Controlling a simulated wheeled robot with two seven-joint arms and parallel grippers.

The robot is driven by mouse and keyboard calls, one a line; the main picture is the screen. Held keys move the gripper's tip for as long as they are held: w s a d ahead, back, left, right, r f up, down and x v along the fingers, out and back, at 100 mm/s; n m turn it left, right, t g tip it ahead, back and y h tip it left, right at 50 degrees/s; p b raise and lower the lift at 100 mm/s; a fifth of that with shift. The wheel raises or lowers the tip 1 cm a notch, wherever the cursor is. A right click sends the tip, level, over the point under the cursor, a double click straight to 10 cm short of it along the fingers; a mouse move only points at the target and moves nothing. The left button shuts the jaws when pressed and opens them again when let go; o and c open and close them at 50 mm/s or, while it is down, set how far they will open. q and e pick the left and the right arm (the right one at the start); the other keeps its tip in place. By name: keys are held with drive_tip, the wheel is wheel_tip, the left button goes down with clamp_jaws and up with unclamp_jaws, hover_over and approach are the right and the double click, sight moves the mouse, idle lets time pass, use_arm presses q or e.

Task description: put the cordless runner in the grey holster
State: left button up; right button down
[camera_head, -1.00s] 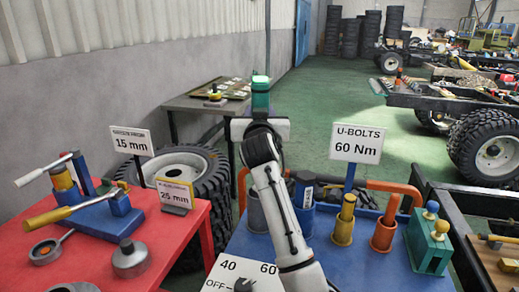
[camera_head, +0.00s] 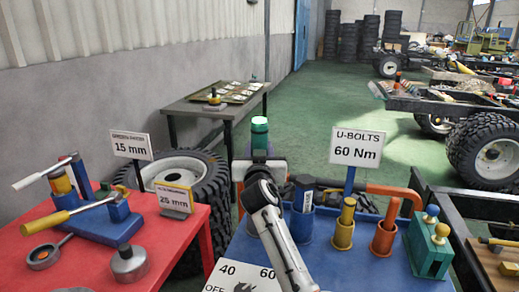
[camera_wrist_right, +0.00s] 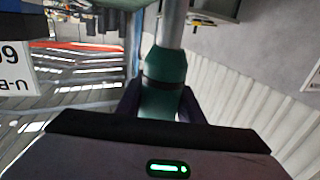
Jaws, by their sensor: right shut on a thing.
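The cordless runner (camera_head: 259,137), green-topped with a teal body, stands roughly upright in my right gripper (camera_head: 262,165). In the right wrist view, the gripper (camera_wrist_right: 162,100) is shut around the teal body of the runner (camera_wrist_right: 165,78), with a grey shaft beyond it. The grey holster (camera_head: 251,224) is at the left end of the holster row on the blue table (camera_head: 340,268), below the gripper and partly hidden by my right arm. I cannot tell whether the runner's lower end is in or above it. My left gripper is out of view.
To the right are a blue holster (camera_head: 302,225) with a dark tool, a yellow one (camera_head: 343,234) and an orange one (camera_head: 383,240), both filled. A U-bolts sign (camera_head: 357,147) stands behind. The red table (camera_head: 180,242) is at left, a tyre (camera_head: 212,190) behind it.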

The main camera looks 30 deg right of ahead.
drive_tip(key=shift+r, duration=0.15)
drive_tip(key=c, duration=1.2)
unclamp_jaws()
drive_tip(key=shift+f, duration=0.25)
drive_tip(key=b+v, duration=0.1)
drive_tip(key=v, duration=1.1)
drive_tip(key=shift+r, duration=0.25)
drive_tip(key=shift+s, duration=0.1)
